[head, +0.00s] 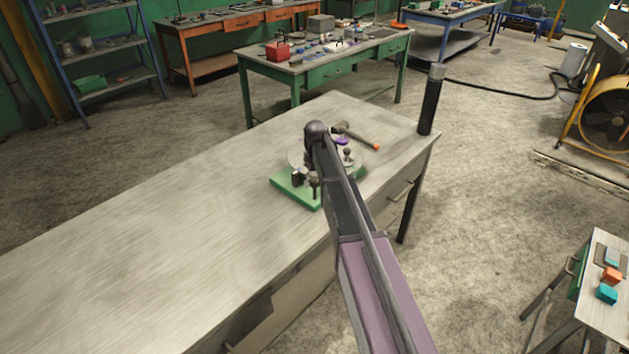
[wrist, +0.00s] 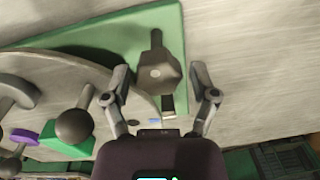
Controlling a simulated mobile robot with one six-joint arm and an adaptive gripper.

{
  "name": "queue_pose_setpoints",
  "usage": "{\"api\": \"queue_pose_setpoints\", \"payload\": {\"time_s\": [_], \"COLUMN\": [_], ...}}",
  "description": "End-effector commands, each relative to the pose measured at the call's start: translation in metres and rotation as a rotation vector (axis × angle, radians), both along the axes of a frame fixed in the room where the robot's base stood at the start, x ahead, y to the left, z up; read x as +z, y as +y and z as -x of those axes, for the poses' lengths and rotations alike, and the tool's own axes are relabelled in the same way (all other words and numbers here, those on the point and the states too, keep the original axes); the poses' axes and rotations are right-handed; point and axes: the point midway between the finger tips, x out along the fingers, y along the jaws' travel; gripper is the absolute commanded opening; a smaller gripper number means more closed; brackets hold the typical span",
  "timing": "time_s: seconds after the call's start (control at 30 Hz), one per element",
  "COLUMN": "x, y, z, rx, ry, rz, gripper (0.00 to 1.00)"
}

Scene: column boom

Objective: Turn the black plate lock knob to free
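A black knob (wrist: 157,74) with a short lever pointing toward the top of the wrist view stands by the edge of a round grey plate (wrist: 40,62). The plate sits over a green base (wrist: 125,35), whose corner also shows in the head view (head: 290,187). My gripper (wrist: 160,80) is open, with one finger on each side of the knob. Gaps show between both fingers and the knob, and nothing is held. In the head view my arm hides much of the plate and most of the gripper.
A dark ball-topped knob (wrist: 74,126), a green block (wrist: 68,146) and a purple ring (wrist: 22,136) lie left of my gripper. A bar with an orange end (head: 376,146) extends behind the plate. The workbench (head: 150,220) is bare to the left.

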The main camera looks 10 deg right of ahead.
Motion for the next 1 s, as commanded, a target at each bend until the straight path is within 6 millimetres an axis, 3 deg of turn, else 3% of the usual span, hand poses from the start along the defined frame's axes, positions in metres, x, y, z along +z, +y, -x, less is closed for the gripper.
{"api": "queue_pose_setpoints", "payload": {"time_s": [0.57,1.0], "x": [0.0002,0.0002], "y": [-0.0009,-0.001], "z": [-0.0006,-0.0004], "rx": [-0.02,-0.226], "ry": [-0.001,-0.001], "rz": [0.002,0.002], "gripper": [0.87,0.87]}}
